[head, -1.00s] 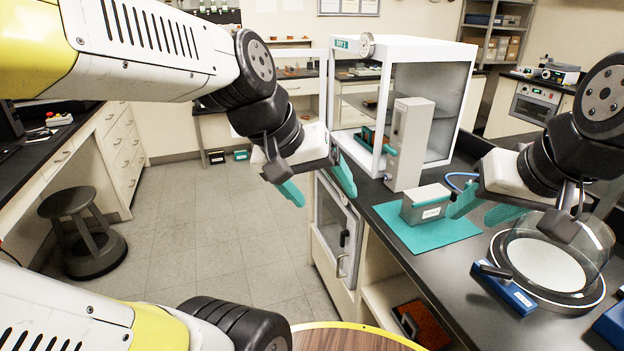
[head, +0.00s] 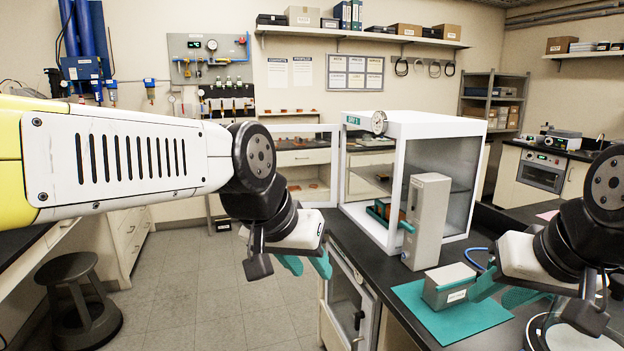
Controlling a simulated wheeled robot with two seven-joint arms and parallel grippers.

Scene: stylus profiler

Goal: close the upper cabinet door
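The upper cabinet (head: 472,127) is a white-framed glass box on the dark bench, right of centre. Its door (head: 334,168) is a clear pane in a white frame, standing open and swung out to the left. My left gripper (head: 306,265) is open and empty, in front of and below the door, apart from it.
A tall grey block (head: 428,222) stands before the cabinet's front right. Orange and teal items lie inside the cabinet. A lower cabinet door (head: 345,300) with a dark handle is under the bench. A stool (head: 70,268) stands left. The floor between is clear.

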